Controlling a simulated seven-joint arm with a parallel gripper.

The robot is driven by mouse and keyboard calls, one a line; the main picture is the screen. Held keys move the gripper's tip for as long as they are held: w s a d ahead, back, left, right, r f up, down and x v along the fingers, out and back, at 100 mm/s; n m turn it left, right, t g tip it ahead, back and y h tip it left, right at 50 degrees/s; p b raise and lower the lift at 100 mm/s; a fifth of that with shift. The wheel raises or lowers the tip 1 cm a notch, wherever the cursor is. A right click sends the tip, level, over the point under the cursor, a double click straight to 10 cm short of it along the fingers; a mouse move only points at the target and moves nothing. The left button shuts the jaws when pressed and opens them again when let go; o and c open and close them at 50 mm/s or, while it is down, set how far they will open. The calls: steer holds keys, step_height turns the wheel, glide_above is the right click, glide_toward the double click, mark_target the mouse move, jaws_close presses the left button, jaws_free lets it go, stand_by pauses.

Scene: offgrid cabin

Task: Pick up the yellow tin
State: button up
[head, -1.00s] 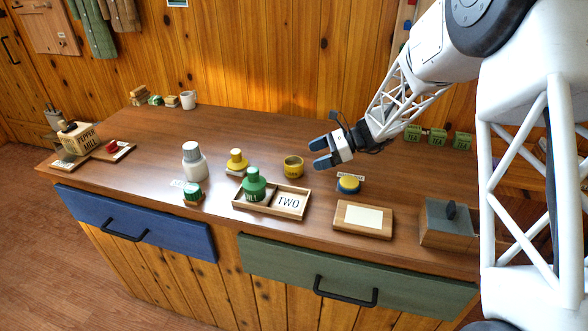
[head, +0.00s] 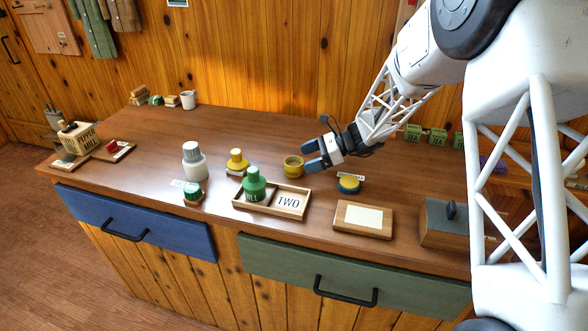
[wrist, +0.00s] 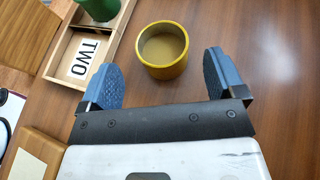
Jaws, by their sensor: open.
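The yellow tin (head: 293,168) is a short, round, open-topped can standing upright on the brown wooden counter. It also shows in the wrist view (wrist: 163,68), where I look down into its pale inside. My gripper (head: 307,156) is open, with blue finger pads, and is just right of the tin in the head view. In the wrist view the fingertips (wrist: 160,65) lie on either side of the tin's near part, with a gap on both sides. Nothing is held. I cannot tell the exact height of the fingers over the counter.
A wooden tray (head: 272,208) marked TWO holds a green bottle (head: 254,186), close to the left finger in the wrist view. The counter behind the tin is clear.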

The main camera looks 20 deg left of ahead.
mark_target(294, 158)
steer(key=shift+x, duration=2.6)
steer(key=shift+w, duration=0.1)
steer(key=c, duration=1.1)
steer(key=shift+r, duration=0.15)
steer(key=shift+r, duration=1.75)
steer(key=s+d, duration=0.2)
steer(key=s, duration=0.2)
steer(key=s+d+r, duration=0.1)
steer(key=s+d, duration=0.2)
steer(key=s, duration=0.2)
steer(key=s+d, duration=0.3)
steer(key=s, duration=0.2)
steer(key=shift+r, duration=0.15)
